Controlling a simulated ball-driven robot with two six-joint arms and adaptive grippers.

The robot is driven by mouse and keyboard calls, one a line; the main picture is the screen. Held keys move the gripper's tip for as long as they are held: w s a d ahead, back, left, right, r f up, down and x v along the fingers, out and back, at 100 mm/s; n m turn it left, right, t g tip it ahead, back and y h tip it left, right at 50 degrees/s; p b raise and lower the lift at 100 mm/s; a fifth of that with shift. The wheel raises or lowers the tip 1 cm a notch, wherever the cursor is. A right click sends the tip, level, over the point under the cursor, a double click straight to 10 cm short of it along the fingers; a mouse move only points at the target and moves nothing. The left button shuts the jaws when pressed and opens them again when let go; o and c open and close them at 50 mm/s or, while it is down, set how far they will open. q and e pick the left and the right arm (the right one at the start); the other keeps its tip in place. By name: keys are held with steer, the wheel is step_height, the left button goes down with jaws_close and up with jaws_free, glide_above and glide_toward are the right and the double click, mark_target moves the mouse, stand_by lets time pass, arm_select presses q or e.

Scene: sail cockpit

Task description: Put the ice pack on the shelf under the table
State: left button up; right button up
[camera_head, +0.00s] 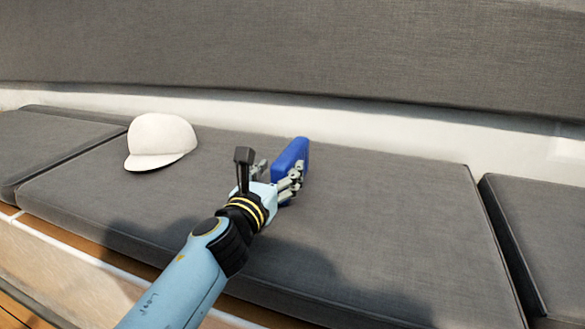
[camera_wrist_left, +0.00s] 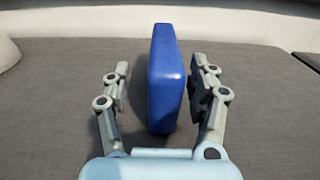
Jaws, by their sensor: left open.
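The blue ice pack (camera_head: 291,158) stands on edge on the grey seat cushion in the head view. My left gripper (camera_head: 279,178) reaches it from the front. In the left wrist view, the ice pack (camera_wrist_left: 166,80) stands between the two open fingers of my left gripper (camera_wrist_left: 160,88). There is a gap on its left side, and the right finger is close to its right face; I cannot tell if they touch. The table and its shelf are not in view. My right gripper is not in view.
A white cap (camera_head: 158,141) lies on the grey cushion (camera_head: 400,215) to the left of the ice pack. A grey backrest (camera_head: 300,50) runs behind. Wooden trim (camera_head: 70,265) edges the seat at the lower left. The cushion right of the ice pack is clear.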

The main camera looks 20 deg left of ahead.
mark_target(299, 149)
arm_select(q)
steer(key=w, duration=0.5)
steer(key=shift+d+r+b, duration=0.1)
steer(key=shift+d+b, duration=0.25)
steer(key=shift+c, duration=0.4)
steer(key=shift+r, duration=0.1)
jaws_close()
